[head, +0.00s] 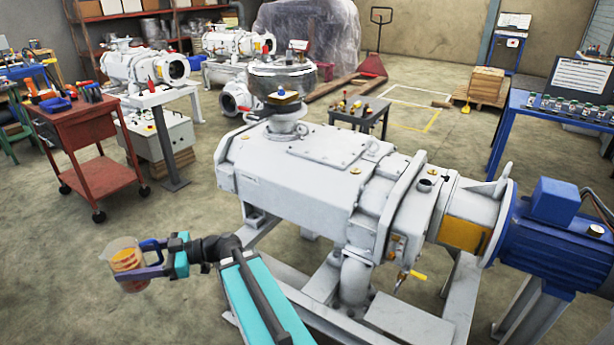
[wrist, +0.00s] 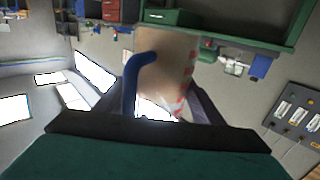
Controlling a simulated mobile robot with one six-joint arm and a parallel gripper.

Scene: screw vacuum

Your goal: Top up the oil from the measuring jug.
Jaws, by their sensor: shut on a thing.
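The measuring jug (head: 124,258) is clear with orange-brown contents and a blue handle. My gripper (head: 140,271) is shut on it at the lower left of the head view, out in the air to the left of the pump. In the wrist view the jug (wrist: 172,75) sits between my gripper's fingers (wrist: 160,106), its blue handle toward the left finger. The large grey screw vacuum pump (head: 310,165) fills the middle of the head view. A small dark round opening (head: 427,181) shows on top of its right end housing. The jug's exact fill level is unclear.
A blue motor (head: 550,230) is at the pump's right end, and a steel frame (head: 440,300) carries the pump. A red tool cart (head: 85,135) stands at left. A blue bench (head: 560,115) is at right. Open floor (head: 60,280) lies around the jug.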

